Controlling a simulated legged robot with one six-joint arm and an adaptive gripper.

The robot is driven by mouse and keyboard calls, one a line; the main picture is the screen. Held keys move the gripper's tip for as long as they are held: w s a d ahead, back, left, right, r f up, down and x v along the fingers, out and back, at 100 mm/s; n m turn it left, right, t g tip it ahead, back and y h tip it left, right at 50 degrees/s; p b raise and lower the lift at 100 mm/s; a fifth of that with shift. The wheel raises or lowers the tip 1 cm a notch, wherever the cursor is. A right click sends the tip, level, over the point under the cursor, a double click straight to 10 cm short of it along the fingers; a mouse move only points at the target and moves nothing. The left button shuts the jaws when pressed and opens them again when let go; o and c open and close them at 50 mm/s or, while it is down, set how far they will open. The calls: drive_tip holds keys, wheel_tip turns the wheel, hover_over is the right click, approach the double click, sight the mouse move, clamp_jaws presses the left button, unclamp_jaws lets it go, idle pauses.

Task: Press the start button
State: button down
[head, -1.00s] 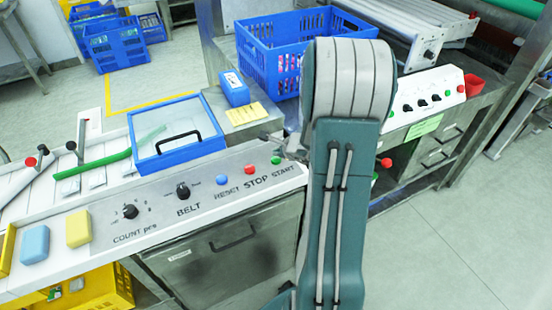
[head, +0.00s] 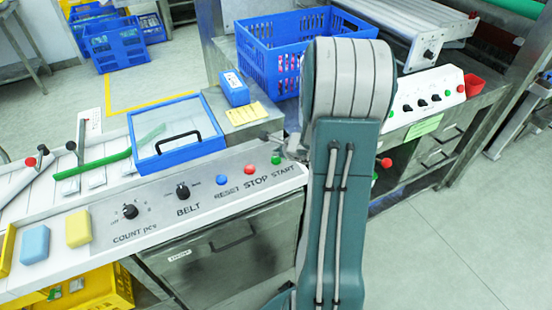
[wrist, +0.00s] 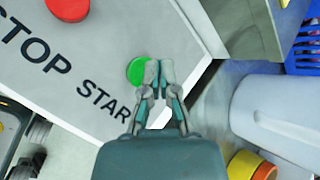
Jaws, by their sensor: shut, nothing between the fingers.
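The green start button (head: 276,160) is at the right end of the white control panel, above the word START. In the wrist view the green button (wrist: 136,71) shows just left of my fingertips, its right edge partly covered by them. My gripper (wrist: 159,72) is shut and empty, its fingertips together by the button. In the head view my gripper (head: 272,137) shows just above the button, partly hidden by my arm. I cannot tell whether the fingertips touch the button.
The red stop button (head: 250,169) and blue reset button (head: 222,181) lie left of the green one. A blue-framed lid (head: 178,135) and blue crate (head: 295,45) are behind the panel. A grey-white cylinder (wrist: 275,115) stands right in the wrist view.

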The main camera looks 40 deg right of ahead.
drive_tip(key=shift+f, duration=0.3)
